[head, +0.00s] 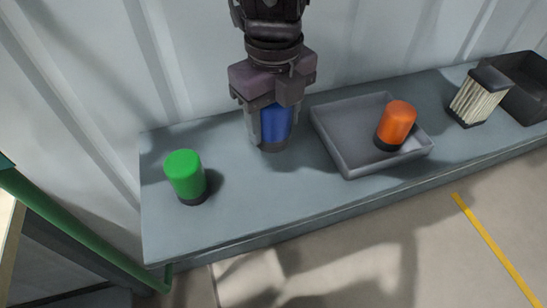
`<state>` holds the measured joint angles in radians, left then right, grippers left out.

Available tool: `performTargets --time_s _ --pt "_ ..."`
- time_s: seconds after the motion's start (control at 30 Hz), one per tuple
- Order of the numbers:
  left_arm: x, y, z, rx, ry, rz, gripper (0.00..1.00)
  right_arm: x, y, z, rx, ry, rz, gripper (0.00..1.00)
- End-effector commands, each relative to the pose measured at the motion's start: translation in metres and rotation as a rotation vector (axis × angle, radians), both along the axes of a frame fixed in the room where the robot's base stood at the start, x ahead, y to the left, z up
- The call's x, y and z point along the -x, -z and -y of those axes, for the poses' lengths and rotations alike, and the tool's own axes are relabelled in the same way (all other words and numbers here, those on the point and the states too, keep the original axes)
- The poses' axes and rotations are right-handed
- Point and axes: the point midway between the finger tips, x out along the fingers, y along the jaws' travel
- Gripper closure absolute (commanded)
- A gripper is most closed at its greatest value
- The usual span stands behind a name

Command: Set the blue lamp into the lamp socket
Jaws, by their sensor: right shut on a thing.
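The blue lamp (277,122) has a dark base and stands upright between the fingers of my right gripper (272,125). My right gripper points down and is shut on it, at the shelf's surface or just above; I cannot tell if the base touches. Part of the lamp is hidden by the gripper. I cannot make out a lamp socket in this view. My left gripper is not in view.
A green lamp (185,174) stands on the grey shelf (235,215) at left. An orange lamp (397,122) stands in a grey tray (352,150). A pleated filter (478,98) and a dark bin (519,84) are at right. The wall is close behind.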

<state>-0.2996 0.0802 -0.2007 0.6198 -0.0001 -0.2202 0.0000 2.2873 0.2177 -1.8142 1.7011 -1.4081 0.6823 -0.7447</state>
Motion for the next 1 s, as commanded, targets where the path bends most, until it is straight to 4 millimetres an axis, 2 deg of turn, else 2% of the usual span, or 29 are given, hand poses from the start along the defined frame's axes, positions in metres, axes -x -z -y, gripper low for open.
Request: performTargets --time_s 0.03,0.13,0.37,0.6,0.7,1.0 --pt "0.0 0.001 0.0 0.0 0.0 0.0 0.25 0.001 0.012 0.0 0.0 -0.003 -0.004 0.72" --pt "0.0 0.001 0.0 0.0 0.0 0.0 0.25 0.001 0.03 0.0 0.0 -0.002 -0.002 0.72" --pt "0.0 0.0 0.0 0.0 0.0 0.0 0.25 0.0 0.048 0.0 -0.001 -0.002 0.001 0.72" --pt "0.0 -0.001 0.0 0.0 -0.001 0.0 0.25 0.001 0.081 0.0 0.0 -0.003 -0.002 0.72" --pt "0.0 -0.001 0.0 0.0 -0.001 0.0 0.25 0.001 0.087 0.0 -0.001 -0.001 0.0 0.72" --pt "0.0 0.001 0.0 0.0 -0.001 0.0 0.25 0.0 0.09 -0.001 -0.001 -0.002 0.0 0.72"
